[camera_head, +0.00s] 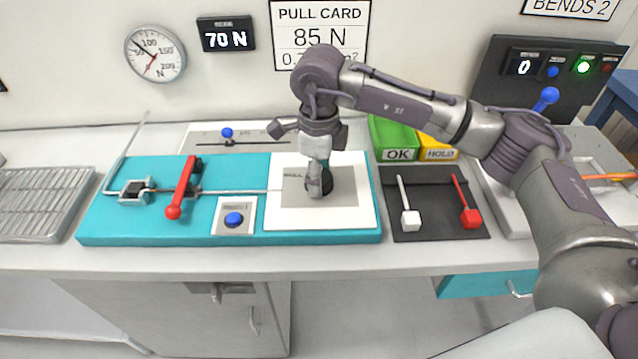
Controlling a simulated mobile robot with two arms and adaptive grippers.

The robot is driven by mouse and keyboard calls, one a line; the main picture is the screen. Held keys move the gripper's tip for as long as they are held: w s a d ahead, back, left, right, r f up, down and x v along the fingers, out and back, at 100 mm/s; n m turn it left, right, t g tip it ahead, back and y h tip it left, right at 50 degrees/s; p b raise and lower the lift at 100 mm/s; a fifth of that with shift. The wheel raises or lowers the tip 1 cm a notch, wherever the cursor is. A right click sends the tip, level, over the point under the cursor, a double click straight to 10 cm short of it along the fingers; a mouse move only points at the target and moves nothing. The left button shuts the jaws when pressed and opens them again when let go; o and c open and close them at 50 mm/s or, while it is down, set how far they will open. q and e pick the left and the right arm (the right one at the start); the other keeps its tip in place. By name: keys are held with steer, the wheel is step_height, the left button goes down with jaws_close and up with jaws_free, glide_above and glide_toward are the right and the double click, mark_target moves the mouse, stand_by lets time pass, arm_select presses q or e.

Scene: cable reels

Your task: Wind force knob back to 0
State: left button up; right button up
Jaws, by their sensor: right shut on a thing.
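My right gripper (318,188) points down over the white plate (355,213) at the right end of the teal board. It is shut on the dark round knob (328,181), which shows only in part behind the fingers. The lettering on the grey panel around the knob is mostly covered, and I cannot read a knob position. The display (226,34) on the wall reads 70 N. A round gauge (155,54) marked in N hangs left of it. The pull card (318,32) reads 85 N. My left gripper is out of view.
The teal board (110,222) carries a red lever (181,188) and a blue button (234,219). A slider with a blue knob (227,133) stands behind it. Green OK (392,134) and yellow HOLD (440,153) bins and a dark tray (436,220) with two tags lie right.

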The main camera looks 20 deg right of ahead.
steer(key=shift+n+b, duration=1.1)
steer(key=shift+n, duration=0.4)
steer(key=shift+r, duration=0.1)
steer(key=o, duration=1.2)
steer(key=shift+c, duration=0.2)
step_height(320, 180, up, 12)
steer(key=shift+r, duration=0.1)
